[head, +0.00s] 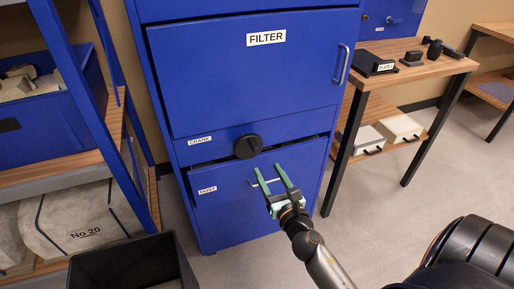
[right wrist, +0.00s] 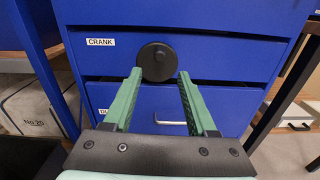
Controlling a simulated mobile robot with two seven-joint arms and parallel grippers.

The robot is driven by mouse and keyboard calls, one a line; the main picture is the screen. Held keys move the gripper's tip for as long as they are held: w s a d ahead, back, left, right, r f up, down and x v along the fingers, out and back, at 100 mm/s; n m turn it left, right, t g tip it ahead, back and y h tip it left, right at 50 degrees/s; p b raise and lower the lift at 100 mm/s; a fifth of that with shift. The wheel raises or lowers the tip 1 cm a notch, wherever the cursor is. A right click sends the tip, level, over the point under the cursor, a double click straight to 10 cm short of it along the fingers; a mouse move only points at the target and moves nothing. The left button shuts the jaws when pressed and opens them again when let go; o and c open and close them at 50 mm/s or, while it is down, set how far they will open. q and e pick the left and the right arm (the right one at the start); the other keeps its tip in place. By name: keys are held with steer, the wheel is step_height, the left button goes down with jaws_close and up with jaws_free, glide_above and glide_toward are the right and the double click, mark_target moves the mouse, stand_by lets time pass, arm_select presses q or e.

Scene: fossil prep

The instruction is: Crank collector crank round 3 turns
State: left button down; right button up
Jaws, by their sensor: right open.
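The collector is a tall blue cabinet with a FILTER door on top, a CRANK panel below it and a DUST drawer at the bottom. The crank (head: 248,146) is a round black disc on the CRANK panel; it also shows in the right wrist view (right wrist: 157,62), with a small knob near its upper edge. My right gripper (head: 267,173) is open and empty, with green fingers just below the crank, in front of the DUST drawer (head: 228,215). In the right wrist view its fingertips stand to either side of the crank's lower part, apart from it. My left gripper is not in view.
A blue-framed shelf (head: 75,75) with a bin and a white bundle stands left. A black open bin (head: 130,262) is on the floor at lower left. A wooden table (head: 415,72) with small black items stands right.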

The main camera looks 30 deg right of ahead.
mark_target(257, 151)
steer(key=x, duration=1.1)
steer(key=shift+w, duration=0.15)
jaws_close()
